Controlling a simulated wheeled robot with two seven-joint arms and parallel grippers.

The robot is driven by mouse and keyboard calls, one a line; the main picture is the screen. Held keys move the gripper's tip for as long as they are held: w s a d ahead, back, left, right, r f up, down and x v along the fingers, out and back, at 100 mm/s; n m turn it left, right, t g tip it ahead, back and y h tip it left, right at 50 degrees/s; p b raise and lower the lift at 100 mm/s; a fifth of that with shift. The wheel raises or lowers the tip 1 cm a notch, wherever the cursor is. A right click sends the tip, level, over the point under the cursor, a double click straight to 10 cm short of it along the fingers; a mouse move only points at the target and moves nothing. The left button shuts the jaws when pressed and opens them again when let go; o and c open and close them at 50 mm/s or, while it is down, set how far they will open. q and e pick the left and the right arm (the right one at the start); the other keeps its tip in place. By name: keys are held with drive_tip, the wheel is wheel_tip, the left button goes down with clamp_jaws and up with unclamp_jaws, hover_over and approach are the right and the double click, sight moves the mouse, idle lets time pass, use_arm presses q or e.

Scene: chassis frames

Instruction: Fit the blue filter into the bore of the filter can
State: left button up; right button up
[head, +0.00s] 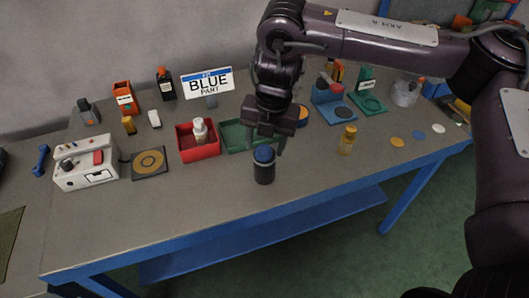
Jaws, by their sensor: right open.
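The dark filter can (264,174) stands upright near the front middle of the table. The blue filter (263,154) sits upright at the can's mouth, its blue top showing above the rim. How deep it sits in the bore I cannot tell. My right gripper (265,146) points down just above the can, with its two fingers apart on either side of the blue filter. It is open, and I cannot see whether a finger touches the filter. My left gripper is out of view.
A red bin (185,153) holding a white bottle and a green tray (232,135) stand behind the can to the left. An amber bottle (347,140) stands to the right. The table front near the can is clear.

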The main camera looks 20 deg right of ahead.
sight(262, 152)
drive_tip(key=f, duration=0.1)
drive_tip(key=f+p, duration=0.1)
drive_tip(key=f, duration=0.1)
drive_tip(key=shift+w+a+f, duration=0.15)
drive_tip(key=shift+w+f, duration=0.15)
drive_tip(key=shift+a+f, duration=0.1)
drive_tip(key=shift+f, duration=0.35)
drive_tip(key=c, duration=1.2)
drive_tip(key=shift+o, duration=0.2)
drive_tip(key=shift+r, duration=0.1)
